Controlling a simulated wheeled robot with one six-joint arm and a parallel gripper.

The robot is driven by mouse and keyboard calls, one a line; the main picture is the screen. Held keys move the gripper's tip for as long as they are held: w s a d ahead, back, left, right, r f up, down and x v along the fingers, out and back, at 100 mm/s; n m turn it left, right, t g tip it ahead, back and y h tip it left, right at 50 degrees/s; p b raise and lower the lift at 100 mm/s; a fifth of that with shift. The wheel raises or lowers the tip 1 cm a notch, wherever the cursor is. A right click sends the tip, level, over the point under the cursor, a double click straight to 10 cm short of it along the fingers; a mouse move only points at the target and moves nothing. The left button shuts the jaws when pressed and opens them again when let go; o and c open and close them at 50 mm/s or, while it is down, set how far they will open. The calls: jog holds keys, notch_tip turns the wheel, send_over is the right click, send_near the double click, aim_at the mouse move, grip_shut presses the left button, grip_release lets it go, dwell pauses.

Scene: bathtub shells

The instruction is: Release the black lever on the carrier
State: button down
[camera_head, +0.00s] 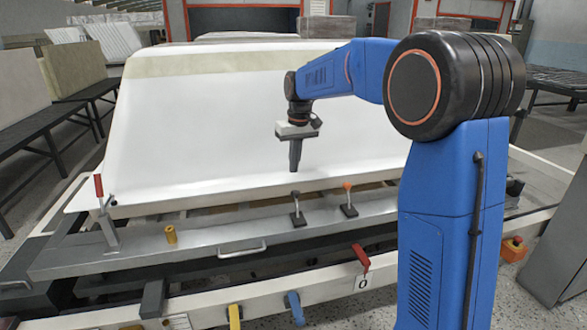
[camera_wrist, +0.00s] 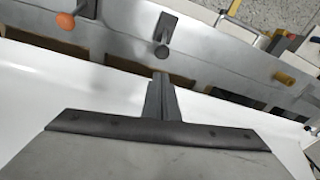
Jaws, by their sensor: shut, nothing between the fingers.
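The black lever (camera_head: 297,210) stands upright on the grey metal beam of the carrier (camera_head: 190,245), near the middle of its length. My gripper (camera_head: 295,168) points down in front of the white tub shell, above and behind the lever. It is shut and empty and does not touch the lever. In the wrist view my gripper (camera_wrist: 161,76) shows its fingers together, a clear gap from the lever.
An orange-knobbed lever (camera_head: 348,200) stands just right of the black one. A yellow peg (camera_head: 171,234), a red-handled clamp (camera_head: 100,188) and a bar handle (camera_head: 242,250) are to the left. A red lever (camera_head: 361,258) is lower in front. The white shell (camera_head: 200,125) rises behind my gripper.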

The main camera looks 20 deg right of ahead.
aim_at(296, 201)
notch_tip(296, 201, down, 8)
jog(key=shift+w+a, duration=0.25)
jog(key=shift+w, duration=0.1)
dwell(0.4)
